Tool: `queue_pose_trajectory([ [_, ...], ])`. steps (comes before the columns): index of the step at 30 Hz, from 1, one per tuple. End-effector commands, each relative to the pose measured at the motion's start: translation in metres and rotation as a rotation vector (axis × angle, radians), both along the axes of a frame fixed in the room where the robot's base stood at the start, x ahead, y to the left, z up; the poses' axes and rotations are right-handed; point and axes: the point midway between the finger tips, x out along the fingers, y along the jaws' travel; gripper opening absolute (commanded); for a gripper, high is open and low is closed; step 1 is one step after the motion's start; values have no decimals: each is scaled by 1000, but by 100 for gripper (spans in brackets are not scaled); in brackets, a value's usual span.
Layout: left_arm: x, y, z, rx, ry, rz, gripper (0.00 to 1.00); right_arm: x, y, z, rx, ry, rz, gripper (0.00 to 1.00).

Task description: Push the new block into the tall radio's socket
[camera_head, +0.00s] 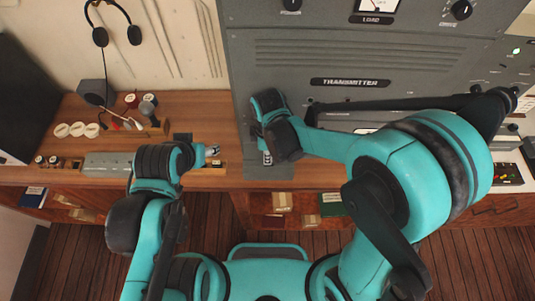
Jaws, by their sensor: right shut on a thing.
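The tall radio (330,62) is a large grey cabinet labelled TRANSMITTER, standing at the back, centre to right. My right gripper (262,140) is close to the cabinet's lower left front, above the wooden desk. It is shut on a small block, which is mostly hidden by the gripper. A small grey piece with dark marks (267,158) shows just below the fingers; I cannot tell whether it is part of the block. The radio's socket is not visible; my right arm covers part of the cabinet front. My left gripper (211,152) is low over the desk, left of the right one; its fingers are too small to read.
The wooden desk (215,122) holds white round items (76,130), small spools (130,100) and a grey strip (108,163) on the left. A headset (101,37) hangs on the wall. Shelves with boxes (283,201) are below the desk edge.

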Motion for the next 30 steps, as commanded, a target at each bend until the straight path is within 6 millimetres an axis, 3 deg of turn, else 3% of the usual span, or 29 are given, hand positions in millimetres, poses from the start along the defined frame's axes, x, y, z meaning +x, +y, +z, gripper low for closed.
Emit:
queue_pose_trajectory([
  [30, 0, 0, -8, 0, 0, 0, 57, 0, 0, -7, 0, 0, 0, 0],
])
